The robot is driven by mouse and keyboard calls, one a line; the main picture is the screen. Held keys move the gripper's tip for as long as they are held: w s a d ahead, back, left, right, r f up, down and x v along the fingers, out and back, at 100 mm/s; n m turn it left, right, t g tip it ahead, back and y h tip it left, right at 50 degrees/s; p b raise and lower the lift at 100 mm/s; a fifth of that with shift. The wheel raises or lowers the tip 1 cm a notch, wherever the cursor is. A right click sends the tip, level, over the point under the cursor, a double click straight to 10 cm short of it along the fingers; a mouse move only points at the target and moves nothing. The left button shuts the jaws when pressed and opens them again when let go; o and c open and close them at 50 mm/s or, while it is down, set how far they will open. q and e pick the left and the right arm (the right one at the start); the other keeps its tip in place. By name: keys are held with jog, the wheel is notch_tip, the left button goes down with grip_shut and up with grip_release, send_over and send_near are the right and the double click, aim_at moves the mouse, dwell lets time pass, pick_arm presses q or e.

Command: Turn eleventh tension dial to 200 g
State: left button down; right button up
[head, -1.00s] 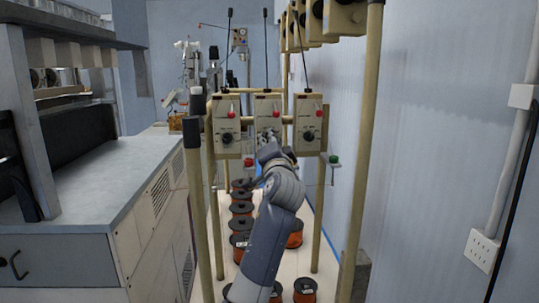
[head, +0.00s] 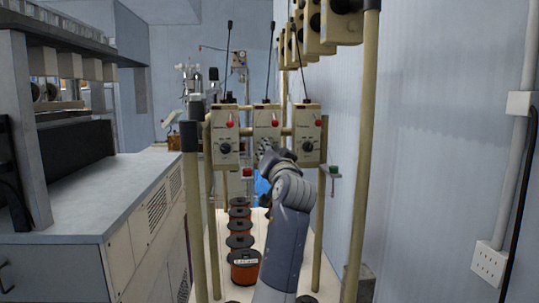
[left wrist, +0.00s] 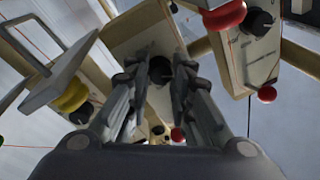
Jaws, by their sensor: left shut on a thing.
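Three cream tension boxes hang side by side on a rail. The dial's scale and setting cannot be read. The left box's dial (head: 225,148) and the right box's dial (head: 307,146) are free. My right gripper is not in view.
More boxes (head: 318,35) hang higher at the right. Cream posts (head: 361,150) frame the stand. Several copper wire spools (head: 243,266) stand below the boxes. A grey cabinet (head: 85,205) is at left and a pale wall (head: 440,150) at right.

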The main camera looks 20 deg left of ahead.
pick_arm(q)
jog(key=shift+f, duration=0.15)
jog(key=c, duration=1.4)
grip_release()
jog(key=shift+o, duration=0.2)
jog(key=v, duration=1.2)
jog(key=shift+w, duration=0.1)
